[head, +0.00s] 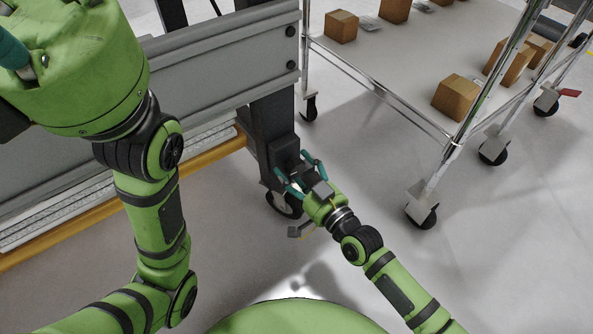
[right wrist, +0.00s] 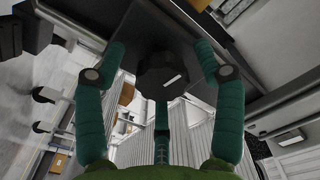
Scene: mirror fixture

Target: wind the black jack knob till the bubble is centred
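The black jack knob (right wrist: 163,76) shows in the right wrist view, faceted, with a short white mark on its face. It sits below a dark block on the black post (head: 274,130). My right gripper (head: 292,166) is at the foot of that post. Its teal fingers (right wrist: 161,70) stand around the knob, with gaps between the two side fingers and the knob, so it is open. In the head view the fingers and post hide the knob. My left gripper (head: 22,58) is only partly in view at the upper left. No bubble is visible in either view.
A grey beam (head: 215,75) joins the post from the left, above a yellow rail (head: 120,202). A caster wheel (head: 283,205) is below the post. A wheeled cart (head: 385,75) with several cardboard boxes (head: 457,97) stands at the right. Floor between cart and post is clear.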

